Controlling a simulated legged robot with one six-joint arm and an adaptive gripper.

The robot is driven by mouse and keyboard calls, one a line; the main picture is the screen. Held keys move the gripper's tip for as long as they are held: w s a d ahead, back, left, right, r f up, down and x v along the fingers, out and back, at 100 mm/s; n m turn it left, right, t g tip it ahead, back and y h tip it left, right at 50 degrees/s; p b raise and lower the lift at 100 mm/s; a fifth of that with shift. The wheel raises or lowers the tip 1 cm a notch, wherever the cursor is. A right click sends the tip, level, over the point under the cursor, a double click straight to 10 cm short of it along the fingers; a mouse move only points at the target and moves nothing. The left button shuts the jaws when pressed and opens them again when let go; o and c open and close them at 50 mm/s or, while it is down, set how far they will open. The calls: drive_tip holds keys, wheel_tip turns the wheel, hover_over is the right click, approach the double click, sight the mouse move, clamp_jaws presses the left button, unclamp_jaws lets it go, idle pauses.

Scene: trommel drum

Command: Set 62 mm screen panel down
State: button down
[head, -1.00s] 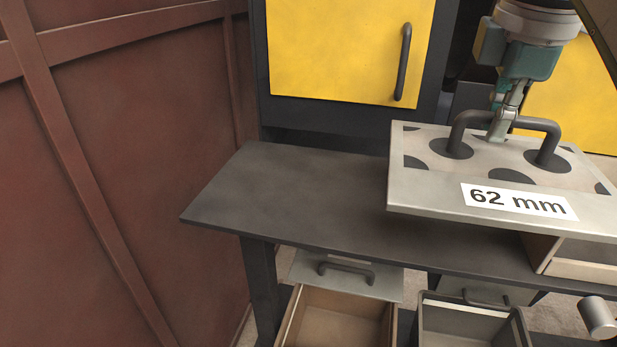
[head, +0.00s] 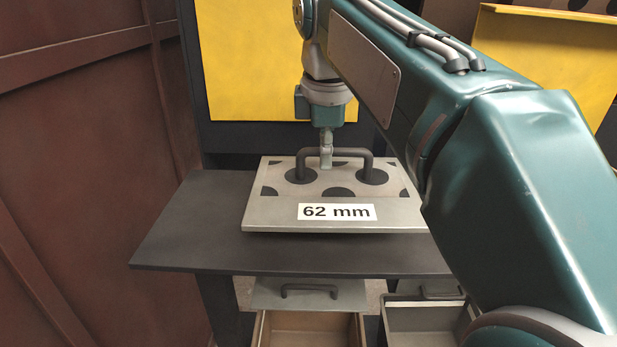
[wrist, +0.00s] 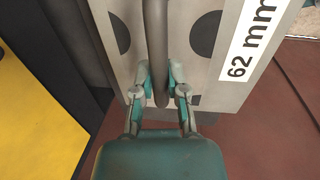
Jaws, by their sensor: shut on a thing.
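The 62 mm screen panel (head: 282,214) is a flat light-grey plate with dark round spots, a white "62 mm" label and a dark bar handle (head: 334,153) on top. My gripper (head: 326,160) is above it, shut on the handle. In the wrist view, my gripper (wrist: 159,85) has its fingers on both sides of the handle (wrist: 155,45), and the panel (wrist: 205,82) lies beyond. The panel is level over the dark table (head: 185,225); I cannot tell whether its underside touches the top.
A yellow panel (head: 250,75) on a dark frame stands behind the table. A red-brown wall (head: 80,200) is at the left. Below the table's front edge are an open wooden drawer (head: 310,325) and a grey bin (head: 420,318). The table's left part is bare.

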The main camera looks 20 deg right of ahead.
sight(321, 173)
drive_tip(key=shift+w+d+f, duration=0.35)
drive_tip(key=shift+d+f, duration=0.05)
drive_tip(key=shift+f, duration=0.15)
drive_tip(key=f, duration=0.3)
drive_tip(key=w+f, duration=0.1)
drive_tip(key=shift+a+f, duration=0.15)
drive_tip(key=shift+a, duration=0.15)
drive_tip(key=shift+w+a+f, duration=0.1)
drive_tip(key=shift+a, duration=0.25)
drive_tip(key=shift+d, duration=0.1)
drive_tip(key=c, duration=0.7)
unclamp_jaws()
drive_tip(key=shift+d, duration=0.3)
drive_tip(key=r, duration=0.4)
drive_tip(key=s+r, duration=0.1)
drive_tip(key=r, duration=0.3)
drive_tip(key=a+r, duration=0.1)
drive_tip(key=r, duration=0.2)
drive_tip(key=shift+s+r, duration=0.4)
